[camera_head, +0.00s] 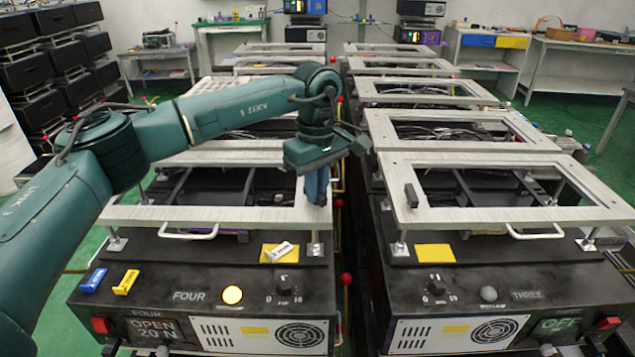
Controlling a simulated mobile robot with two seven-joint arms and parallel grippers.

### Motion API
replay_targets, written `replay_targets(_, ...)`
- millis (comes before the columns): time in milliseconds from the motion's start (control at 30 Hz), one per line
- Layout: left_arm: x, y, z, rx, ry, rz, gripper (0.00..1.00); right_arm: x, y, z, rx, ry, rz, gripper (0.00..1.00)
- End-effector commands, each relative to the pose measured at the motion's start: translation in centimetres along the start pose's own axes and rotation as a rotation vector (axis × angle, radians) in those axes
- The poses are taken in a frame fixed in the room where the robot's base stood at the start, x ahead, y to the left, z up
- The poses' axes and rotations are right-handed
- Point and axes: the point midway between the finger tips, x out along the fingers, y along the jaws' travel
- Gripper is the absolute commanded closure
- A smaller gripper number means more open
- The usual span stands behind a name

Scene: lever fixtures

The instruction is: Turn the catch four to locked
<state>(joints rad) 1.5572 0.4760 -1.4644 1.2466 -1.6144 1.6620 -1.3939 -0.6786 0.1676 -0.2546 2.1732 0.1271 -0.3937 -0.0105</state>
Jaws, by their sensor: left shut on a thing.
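Unit four (190,275) is the black machine at left, marked FOUR, with a screen (152,329) reading OPEN 20 N and a lit yellow lamp (232,295). A silver frame (200,213) lies across its top. My left gripper (317,200) points down at the right side of this frame, near its front corner. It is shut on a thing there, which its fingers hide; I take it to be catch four. The catch's angle cannot be seen. My right gripper is not in view.
Unit three (470,275) stands at right across a narrow gap, with a dark catch (411,195) on its frame and a screen reading OFF. A blue block (93,280), a yellow block (126,282) and a whitish piece (279,252) lie on unit four.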

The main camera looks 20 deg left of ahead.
Motion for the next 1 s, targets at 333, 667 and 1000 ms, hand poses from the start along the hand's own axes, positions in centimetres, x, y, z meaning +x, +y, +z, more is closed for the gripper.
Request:
replay_targets(333, -0.11, -0.17, -0.05, 0.326, 0.001, 0.002, 1.0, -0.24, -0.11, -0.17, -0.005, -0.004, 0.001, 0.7)
replay_targets(667, -0.07, -0.29, -0.1, 0.573, 0.0, 0.001, 1.0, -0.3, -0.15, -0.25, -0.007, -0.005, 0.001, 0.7)
replay_targets(1000, -0.06, -0.35, -0.14, 0.697, 0.0, 0.001, 1.0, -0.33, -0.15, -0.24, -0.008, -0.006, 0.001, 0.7)
